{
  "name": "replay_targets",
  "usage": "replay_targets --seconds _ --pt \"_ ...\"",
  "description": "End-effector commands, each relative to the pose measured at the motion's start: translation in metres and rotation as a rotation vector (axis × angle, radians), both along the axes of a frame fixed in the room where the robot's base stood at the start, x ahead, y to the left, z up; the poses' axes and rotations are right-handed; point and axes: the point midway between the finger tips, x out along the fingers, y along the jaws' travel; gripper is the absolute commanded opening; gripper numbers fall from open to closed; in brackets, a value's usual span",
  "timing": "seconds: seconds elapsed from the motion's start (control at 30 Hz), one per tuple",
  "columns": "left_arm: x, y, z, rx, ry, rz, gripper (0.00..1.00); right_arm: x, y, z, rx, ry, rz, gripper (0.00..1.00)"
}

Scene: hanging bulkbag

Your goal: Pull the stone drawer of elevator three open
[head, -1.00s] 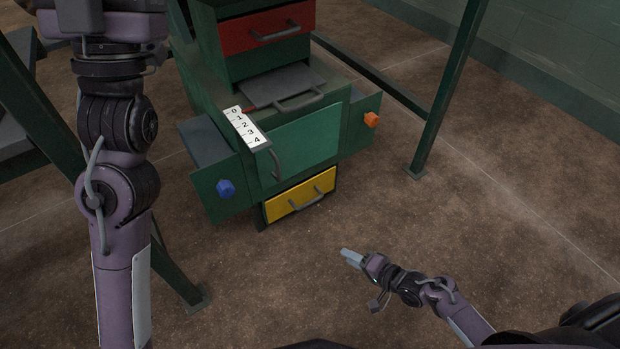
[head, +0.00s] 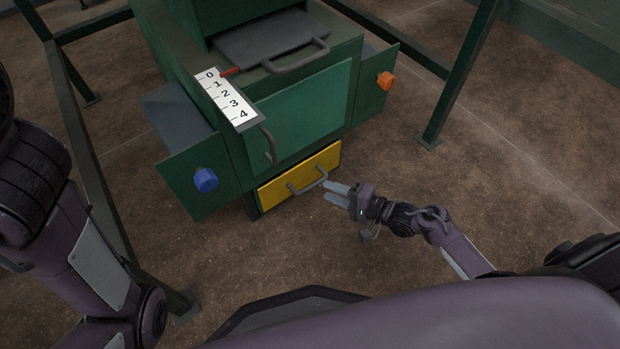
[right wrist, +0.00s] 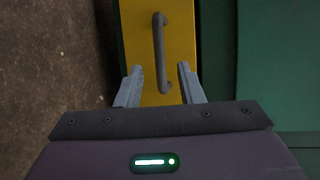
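The green elevator cabinet (head: 295,110) stands ahead of me. Its yellow drawer (head: 272,191), low on the front, is shut or nearly so and has a grey bar handle (head: 307,182). No label marks which drawer is the stone one. My right gripper (head: 335,193) is open and empty, just right of the handle and in front of the yellow face. In the right wrist view the handle (right wrist: 160,55) lies ahead, between the lines of the two spread fingers (right wrist: 160,85); they do not appear to hold it. My left arm shows at the left; its gripper is out of view.
A blue knob (head: 205,180) and an orange knob (head: 385,80) sit on side boxes. A white 0 to 4 scale (head: 225,97) with a red pointer is on top, near a grey handled plate (head: 270,40). Green frame posts (head: 462,75) flank the cabinet.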

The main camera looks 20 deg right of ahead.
Motion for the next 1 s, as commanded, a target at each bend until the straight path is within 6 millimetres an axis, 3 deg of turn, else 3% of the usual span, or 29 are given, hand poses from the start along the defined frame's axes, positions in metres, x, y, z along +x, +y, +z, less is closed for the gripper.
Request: replay_targets --seconds 0.4,0.73,1.0 --pt "-0.003 0.003 -0.033 -0.01 -0.005 0.005 0.56 0.043 0.04 -0.014 -0.001 -0.002 0.0 0.34" --pt "-0.003 0.003 -0.034 -0.01 -0.005 0.005 0.56 0.047 0.044 -0.012 -0.001 -0.001 -0.001 0.34" --pt "-0.003 0.003 -0.034 -0.01 -0.005 0.005 0.56 0.047 0.044 -0.012 -0.002 0.0 -0.001 0.02"
